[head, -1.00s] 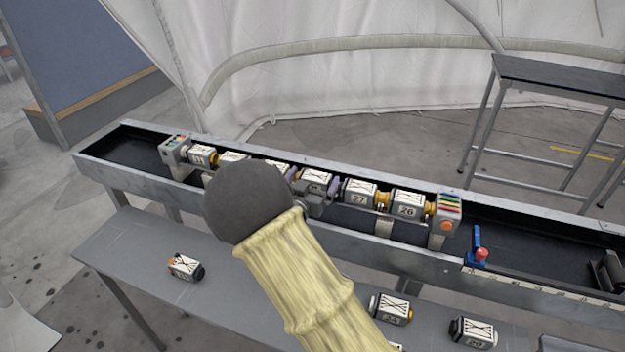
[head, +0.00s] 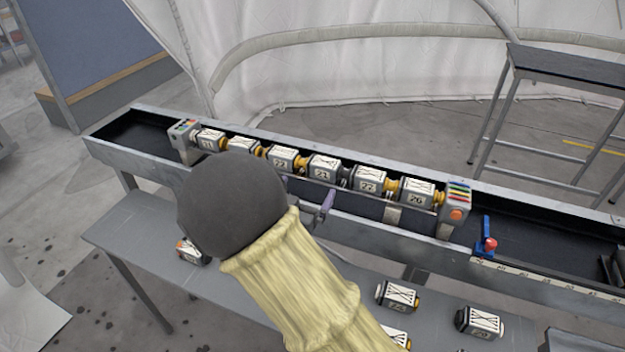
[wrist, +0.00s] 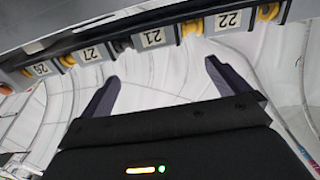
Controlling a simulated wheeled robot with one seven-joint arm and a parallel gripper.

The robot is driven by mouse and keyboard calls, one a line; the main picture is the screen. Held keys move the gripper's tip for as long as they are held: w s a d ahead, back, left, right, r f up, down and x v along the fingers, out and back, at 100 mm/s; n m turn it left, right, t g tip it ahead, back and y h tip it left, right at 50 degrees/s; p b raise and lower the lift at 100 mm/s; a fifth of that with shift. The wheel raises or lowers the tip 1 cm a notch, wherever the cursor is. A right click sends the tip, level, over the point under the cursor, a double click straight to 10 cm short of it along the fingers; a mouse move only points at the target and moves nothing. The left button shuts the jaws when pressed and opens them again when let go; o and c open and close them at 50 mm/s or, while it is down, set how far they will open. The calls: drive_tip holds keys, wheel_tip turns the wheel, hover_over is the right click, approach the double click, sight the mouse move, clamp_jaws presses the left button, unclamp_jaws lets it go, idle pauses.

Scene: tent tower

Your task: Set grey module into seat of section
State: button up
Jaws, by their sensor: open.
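The section is a row of grey modules with white labels, set between two grey end blocks (head: 457,209) in a long trough. Module 21 (head: 325,167) sits in line between module 22 (head: 283,158) and module 27 (head: 369,180). A dark coupling joins 21 and 27; the other visible couplings are yellow. My gripper (head: 308,195) is in front of and below module 21, apart from the row. The wrist view shows its two fingers (wrist: 162,72) spread with nothing between them.
The trough (head: 340,222) has a raised front wall close to my gripper. Loose modules (head: 398,296) lie on the lower grey bench (head: 135,232), one partly behind my arm. A blue stand with a red knob (head: 487,245) stands right of the row. A dark-topped table (head: 575,75) is behind.

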drive_tip(key=shift+s+a, duration=0.25)
drive_tip(key=shift+s, duration=0.3)
